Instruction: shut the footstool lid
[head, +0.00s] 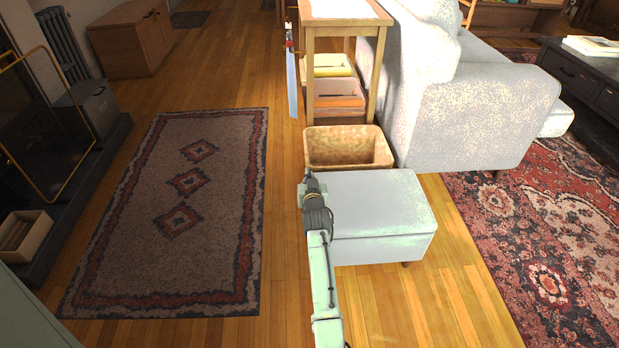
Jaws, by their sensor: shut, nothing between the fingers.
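The footstool (385,249) is a pale grey upholstered box on short dark legs, right of centre in the head view. Its lid (380,200) lies flat on top, level with the box, with a thin seam along the front edge; I see no clear gap. My arm reaches up from the bottom of the picture. My gripper (307,180) is at the footstool's back left corner, beside or over the lid's left edge; I cannot tell if it touches. It is shut and empty. My arm hides part of the footstool's left side.
A wicker basket (348,163) stands right behind the footstool, before a wooden shelf table (383,62). A grey sofa (470,115) is at the back right. A patterned rug (180,210) lies on the left. Wooden floor in front of the footstool is clear.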

